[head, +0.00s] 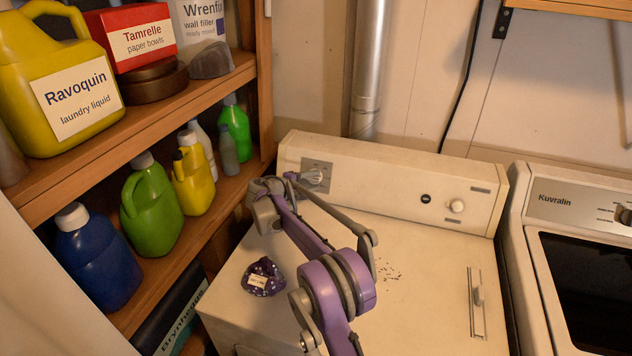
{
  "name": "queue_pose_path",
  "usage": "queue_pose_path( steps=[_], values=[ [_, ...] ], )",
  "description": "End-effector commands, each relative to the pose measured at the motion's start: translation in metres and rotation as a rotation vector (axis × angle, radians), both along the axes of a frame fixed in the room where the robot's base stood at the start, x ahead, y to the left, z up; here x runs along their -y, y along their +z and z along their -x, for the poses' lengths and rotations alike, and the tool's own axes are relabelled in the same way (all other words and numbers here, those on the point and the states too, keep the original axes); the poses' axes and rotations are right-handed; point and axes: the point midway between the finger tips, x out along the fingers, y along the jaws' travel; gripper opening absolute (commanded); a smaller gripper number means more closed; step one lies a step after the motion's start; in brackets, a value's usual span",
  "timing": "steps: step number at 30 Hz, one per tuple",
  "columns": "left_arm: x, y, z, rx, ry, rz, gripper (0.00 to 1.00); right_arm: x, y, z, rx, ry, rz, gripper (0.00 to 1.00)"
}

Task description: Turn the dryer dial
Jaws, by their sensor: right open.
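The cream dryer (410,240) stands in the middle of the head view with a raised control panel at its back. A grey dial (314,177) sits on a plate at the panel's left end. A smaller round white knob (456,206) is at the panel's right. My right gripper (296,179) is open at the left end of the panel, close beside the grey dial. I cannot tell whether it touches the dial; its fingers are small and partly hidden by its own wrist. My left gripper is not in view.
A wooden shelf (205,223) with several bottles and jugs stands close on the left. A dark patterned pouch (263,277) lies on the dryer top. A metal duct (368,70) rises behind the panel. A Kuvralin machine (565,204) stands on the right.

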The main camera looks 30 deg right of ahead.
Motion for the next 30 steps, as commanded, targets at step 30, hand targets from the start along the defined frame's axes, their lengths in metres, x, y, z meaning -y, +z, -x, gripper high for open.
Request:
queue_pose_path(
  steps=[30],
  values=[
    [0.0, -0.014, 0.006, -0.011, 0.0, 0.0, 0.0, -0.078, 0.028, 0.026, -0.001, 0.0, 0.0, 0.5]
  ],
)
